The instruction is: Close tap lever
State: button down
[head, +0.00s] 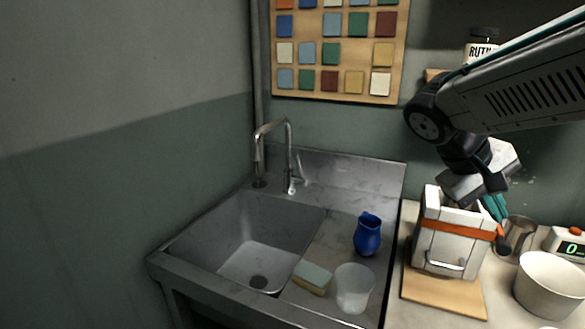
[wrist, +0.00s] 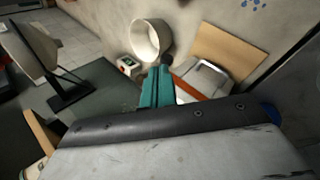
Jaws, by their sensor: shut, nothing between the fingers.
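The tap (head: 272,150) is a grey metal gooseneck at the back of the steel sink, in the head view. Its small lever (head: 298,172) stands up at the right side of the tap's base. I cannot tell from its angle whether it is open, and no water stream shows. My gripper (head: 498,212) has teal fingers, shut and empty. It is over the right side of the white plaster mould, well to the right of the tap and apart from it. The fingers also show in the wrist view (wrist: 157,88). The tap is not in the wrist view.
The sink (head: 215,240) has a drainboard holding a blue jug (head: 368,236), a sponge (head: 313,278) and a translucent cup (head: 353,288). The strapped plaster mould (head: 445,247) stands on a wooden board (head: 440,295). A white bowl (head: 548,284) and a scale display (head: 568,247) stand right.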

jog(key=w+a+f+n+t+h, duration=0.1)
jog(key=w+a+t+h, duration=0.1)
jog(key=w+a, duration=0.5)
jog(key=w+a+f+n+t+h, duration=0.1)
jog(key=w+a+t+h, duration=0.25)
jog(key=w, duration=0.65)
jog(key=w+a+f+n+t+h, duration=0.1)
jog(key=w+a+t+h, duration=0.1)
jog(key=w+a, duration=0.55)
jog(key=w+a+f+n+t+y, duration=0.1)
jog(key=w+a+f+n+t, duration=0.2)
jog(key=a, duration=0.5)
jog(key=w+a+f+n+t+y, duration=0.1)
jog(key=w+a+f+t, duration=0.2)
jog(key=a+f+t, duration=0.4)
jog(key=w+a+f+n+t+y, duration=0.1)
jog(key=w+a+f+n+t, duration=0.15)
jog(key=a, duration=0.65)
jog(key=x, duration=0.9)
jog(key=shift+d+f+m, duration=0.15)
jog(key=shift+d+m, duration=0.05)
jog(key=shift+m, duration=0.15)
jog(key=shift+w, duration=0.1)
jog(key=shift+w+d+r+g+y, duration=0.2)
jog(key=shift+w+r+g, duration=0.15)
jog(key=shift+w+r, duration=0.1)
jog(key=shift+w+d+r+g+y, duration=0.15)
jog(key=shift+w+r+g, duration=0.2)
jog(key=shift+w+r, duration=0.15)
